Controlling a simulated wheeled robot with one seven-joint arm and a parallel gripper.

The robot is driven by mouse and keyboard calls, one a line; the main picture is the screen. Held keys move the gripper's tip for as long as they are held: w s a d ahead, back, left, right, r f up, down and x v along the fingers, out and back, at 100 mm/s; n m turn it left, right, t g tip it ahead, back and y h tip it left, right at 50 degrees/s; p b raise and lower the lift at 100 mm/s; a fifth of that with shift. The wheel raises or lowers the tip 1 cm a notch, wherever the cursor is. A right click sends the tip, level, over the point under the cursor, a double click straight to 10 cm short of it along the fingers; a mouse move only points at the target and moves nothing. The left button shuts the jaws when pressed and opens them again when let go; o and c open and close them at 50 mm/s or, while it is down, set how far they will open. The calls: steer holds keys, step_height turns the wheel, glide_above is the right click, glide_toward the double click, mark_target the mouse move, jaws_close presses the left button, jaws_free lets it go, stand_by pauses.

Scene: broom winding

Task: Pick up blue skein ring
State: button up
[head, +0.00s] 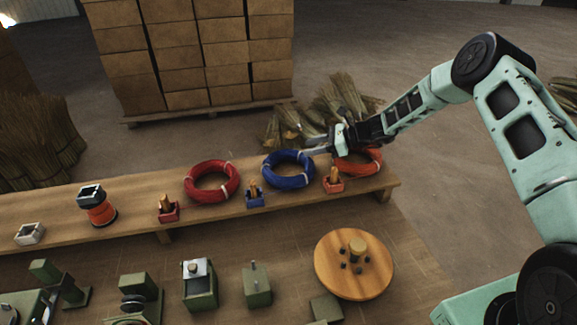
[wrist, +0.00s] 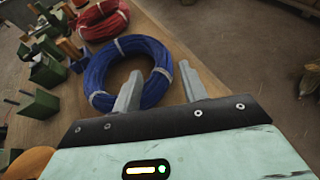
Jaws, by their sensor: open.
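The blue skein ring (head: 288,170) lies flat on the long wooden bench, between a red ring and an orange ring. White ties wrap it in several places. My gripper (head: 314,151) is at the ring's right side in the head view. In the wrist view the ring (wrist: 98,72) is just beyond my gripper (wrist: 160,85). The fingers are apart, with the left finger overlapping the ring's right part and the right finger outside the ring. I cannot tell whether either finger touches it.
A red ring (head: 212,181) lies left of the blue one, and an orange ring (head: 360,162) lies right, partly behind my arm. Small boxes with wooden pegs, such as the blue box (head: 255,196), stand along the front. Stacked cartons (head: 205,50) and straw bundles (head: 345,95) are behind the bench (head: 120,234).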

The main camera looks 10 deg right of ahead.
steer(key=p+x, duration=0.1)
steer(key=x, duration=0.5)
steer(key=shift+p, duration=0.35)
steer(key=shift+c, duration=0.3)
jaws_close()
